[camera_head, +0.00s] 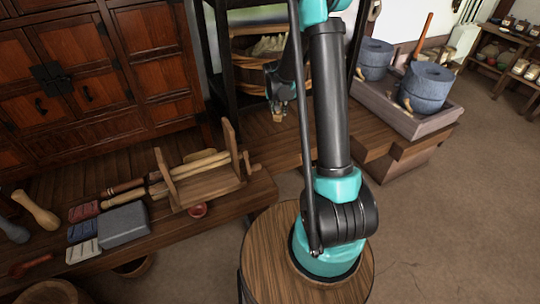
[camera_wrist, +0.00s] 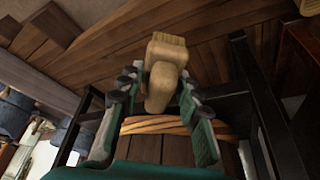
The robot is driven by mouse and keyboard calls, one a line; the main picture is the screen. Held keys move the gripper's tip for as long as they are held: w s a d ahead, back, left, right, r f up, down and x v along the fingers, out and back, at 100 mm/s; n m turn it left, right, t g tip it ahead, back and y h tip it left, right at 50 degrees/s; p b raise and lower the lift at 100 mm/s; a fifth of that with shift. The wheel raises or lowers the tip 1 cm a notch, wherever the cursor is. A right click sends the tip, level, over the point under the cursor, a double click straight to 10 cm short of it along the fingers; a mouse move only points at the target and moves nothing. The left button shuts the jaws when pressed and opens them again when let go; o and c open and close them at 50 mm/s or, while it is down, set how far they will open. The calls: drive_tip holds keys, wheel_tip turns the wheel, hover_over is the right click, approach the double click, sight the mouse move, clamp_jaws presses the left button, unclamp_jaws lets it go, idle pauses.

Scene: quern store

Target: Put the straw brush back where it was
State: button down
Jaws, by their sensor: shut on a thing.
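The straw brush is a pale tan, blocky thing with a short handle. In the wrist view the brush (camera_wrist: 168,48) sits between the teal and grey fingers of my gripper (camera_wrist: 158,84), which is shut on it. In the head view my gripper (camera_head: 277,103) is partly hidden behind my arm, and only a small end of the brush (camera_head: 278,118) shows below it, in front of a wooden tub (camera_head: 243,76). The brush appears to be above the wooden platform; I cannot tell whether it touches it.
A black frame (camera_head: 226,50) stands around the tub. Blue-grey querns (camera_head: 427,85) sit in a tray at right. Floor at right is clear.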

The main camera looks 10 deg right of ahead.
drive_tip(key=w+a+f+m+g+h, duration=0.2)
drive_tip(key=w+a+f+m+g, duration=0.1)
drive_tip(key=w+f+m, duration=0.55)
drive_tip(key=shift+m+h, duration=0.3)
drive_tip(key=shift+m, duration=0.45)
drive_tip(key=f, duration=0.7)
drive_tip(key=s+f, duration=0.1)
drive_tip(key=f, duration=0.6)
drive_tip(key=s+f, duration=0.1)
drive_tip(key=f, duration=0.6)
drive_tip(key=shift+f, duration=0.1)
drive_tip(key=c, duration=1.1)
unclamp_jaws()
drive_tip(key=shift+o, duration=0.2)
